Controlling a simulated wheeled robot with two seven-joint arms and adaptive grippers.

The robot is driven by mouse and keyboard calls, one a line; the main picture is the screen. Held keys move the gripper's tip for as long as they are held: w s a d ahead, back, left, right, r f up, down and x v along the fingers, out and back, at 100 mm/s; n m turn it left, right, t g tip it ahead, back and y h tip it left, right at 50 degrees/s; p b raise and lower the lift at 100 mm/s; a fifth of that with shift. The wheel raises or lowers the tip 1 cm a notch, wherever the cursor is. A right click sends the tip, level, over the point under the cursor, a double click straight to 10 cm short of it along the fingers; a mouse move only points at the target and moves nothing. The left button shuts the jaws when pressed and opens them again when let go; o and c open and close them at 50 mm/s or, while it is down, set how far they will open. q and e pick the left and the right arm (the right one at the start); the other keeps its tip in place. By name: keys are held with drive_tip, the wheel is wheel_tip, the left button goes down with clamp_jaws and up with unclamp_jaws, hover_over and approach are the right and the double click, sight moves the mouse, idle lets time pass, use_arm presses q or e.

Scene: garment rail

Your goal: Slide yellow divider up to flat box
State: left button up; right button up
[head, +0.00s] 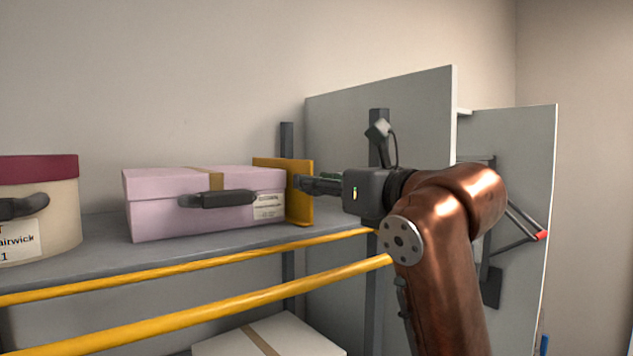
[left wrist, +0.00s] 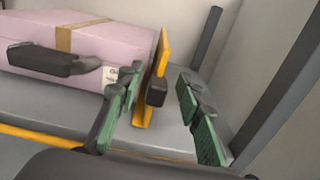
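The flat box (head: 160,205) is lilac with a tan strap, a dark handle and a label, and lies on the grey shelf. The yellow divider (head: 300,195) stands upright at the box's right end, very close to it; I cannot tell whether they touch. In the left wrist view the divider (left wrist: 162,55) has a black knob (left wrist: 157,91) on its side facing away from the box (left wrist: 110,45). My left gripper (head: 303,184) is at the divider's right side. Its green-padded fingers (left wrist: 160,110) are apart, with the knob between them in the picture. My right gripper is out of view.
A round cream box with a maroon lid (head: 40,205) stands left on the shelf (head: 95,245). Yellow rails (head: 200,310) run along the shelf front. A grey panel (head: 420,110) and dark post (head: 287,140) stand at the right. A white box (head: 290,338) sits below.

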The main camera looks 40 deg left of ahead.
use_arm(q)
drive_tip(key=v, duration=1.1)
drive_tip(key=shift+s+d, duration=0.2)
drive_tip(key=shift+d, duration=0.15)
drive_tip(key=shift+r, duration=0.1)
drive_tip(key=shift+a, duration=0.1)
